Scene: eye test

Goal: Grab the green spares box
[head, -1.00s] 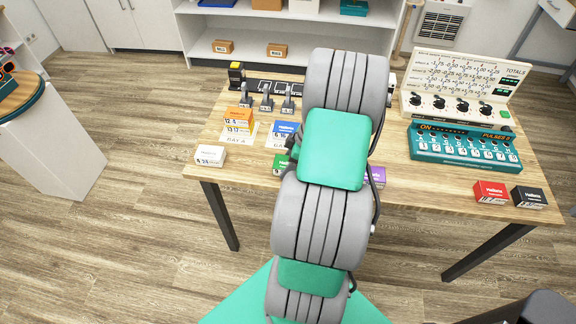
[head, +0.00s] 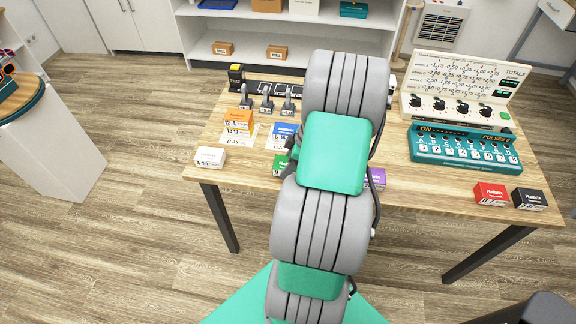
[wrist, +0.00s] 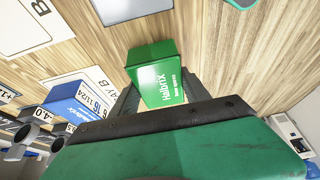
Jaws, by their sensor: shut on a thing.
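The green spares box (wrist: 158,72), with white lettering on its side, sits between the two dark fingers of my gripper (wrist: 158,92) in the wrist view. The fingers are shut on it from both sides. In the head view only the left part of the green box (head: 281,166) shows near the table's front edge; my arm hides the rest of it and most of the gripper. I cannot tell whether the box is clear of the tabletop.
On the wooden table (head: 400,180), blue (head: 283,134) and orange (head: 239,120) boxes stand behind the green one. A white box (head: 210,157) is left, a purple box (head: 377,178) just right of my arm. Red (head: 491,194) and black (head: 529,198) boxes stand far right, before a teal switch unit (head: 465,150).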

